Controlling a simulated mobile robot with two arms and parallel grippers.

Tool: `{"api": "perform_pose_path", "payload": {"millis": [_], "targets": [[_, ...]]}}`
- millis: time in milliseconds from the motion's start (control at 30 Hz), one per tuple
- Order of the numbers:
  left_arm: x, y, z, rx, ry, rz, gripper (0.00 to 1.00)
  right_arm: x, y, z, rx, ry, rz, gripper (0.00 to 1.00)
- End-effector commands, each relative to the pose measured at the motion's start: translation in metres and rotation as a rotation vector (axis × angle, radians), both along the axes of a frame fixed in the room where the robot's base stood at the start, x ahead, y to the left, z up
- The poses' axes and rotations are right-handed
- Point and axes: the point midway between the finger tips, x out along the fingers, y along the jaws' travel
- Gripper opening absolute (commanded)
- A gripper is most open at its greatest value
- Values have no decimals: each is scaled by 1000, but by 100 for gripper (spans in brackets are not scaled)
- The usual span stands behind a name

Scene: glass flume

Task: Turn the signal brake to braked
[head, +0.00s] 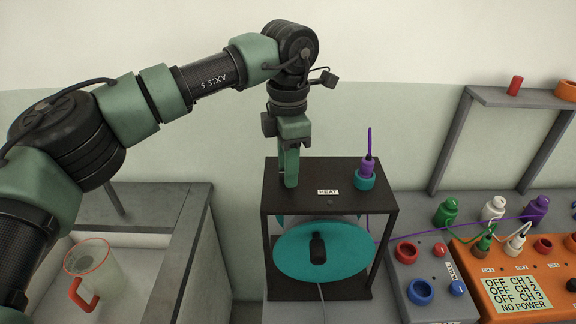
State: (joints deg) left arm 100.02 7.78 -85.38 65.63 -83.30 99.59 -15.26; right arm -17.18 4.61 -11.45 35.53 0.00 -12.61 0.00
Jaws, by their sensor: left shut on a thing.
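A dark open-framed box (384,225) stands in the middle, with a teal disc (350,263) on its front and a black knob (317,248) at the disc's centre. Its top bears a label reading HEAT (328,192). My left gripper (291,184) points down at the left part of the box top. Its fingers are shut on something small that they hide. I cannot make out a part marked as the signal brake or its setting. My right gripper is not in view.
A purple plug sits in a teal socket (365,181) on the box top, right of my gripper. An orange unit (470,262) with a display reading NO POWER and a grey socket panel (405,272) stand at right. A clear jug (98,262) stands in the left basin.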

Motion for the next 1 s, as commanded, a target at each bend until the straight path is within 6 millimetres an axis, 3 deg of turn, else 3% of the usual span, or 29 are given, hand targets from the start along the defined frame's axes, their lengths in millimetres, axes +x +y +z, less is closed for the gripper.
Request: {"api": "perform_pose_path", "payload": {"millis": [567, 600, 667, 1000], "targets": [[2, 0, 4, -6, -9, -31, 0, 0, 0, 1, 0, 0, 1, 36], [2, 0, 4, -6, -9, -31, 35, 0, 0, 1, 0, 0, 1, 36], [2, 0, 4, -5, -8, -30, 52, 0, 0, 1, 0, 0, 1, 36], [1, 0, 3, -2, -4, -31, 52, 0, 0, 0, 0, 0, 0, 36]]}}
